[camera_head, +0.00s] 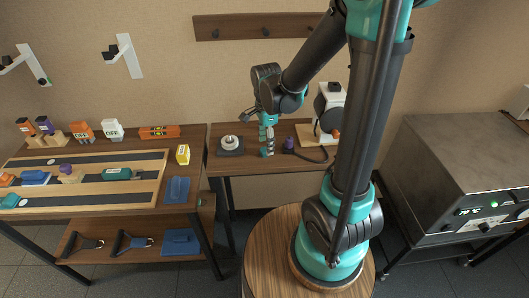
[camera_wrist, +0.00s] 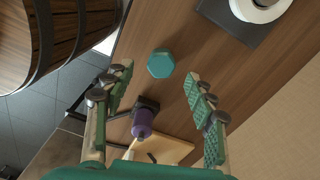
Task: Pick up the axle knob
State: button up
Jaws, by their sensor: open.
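A teal hexagonal knob (camera_wrist: 161,63) lies on the brown wooden table (camera_wrist: 140,30) in the wrist view; it looks like the axle knob, though no label shows. A purple knob-shaped piece (camera_wrist: 142,122) stands farther down between the fingers in that view; it also shows in the head view (camera_head: 289,143). My gripper (camera_wrist: 158,78) is open and empty, its green-padded fingers spread on either side of the line to the teal knob. In the head view my gripper (camera_head: 267,141) hangs low over the back table, and I cannot separate the teal knob from it.
A white roll on a dark base (camera_head: 230,145) stands left of my gripper. A wooden board with a grey-and-white device (camera_head: 325,112) stands right. The left bench (camera_head: 105,190) holds several blocks. A round wooden stand and a grey metal machine (camera_head: 460,150) are at right.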

aim_at(265, 152)
jog(key=shift+f, duration=1.5)
jog(key=shift+c, duration=0.4)
jog(key=c, duration=1.2)
jog(key=shift+o, duration=0.2)
jog(key=shift+r, duration=0.1)
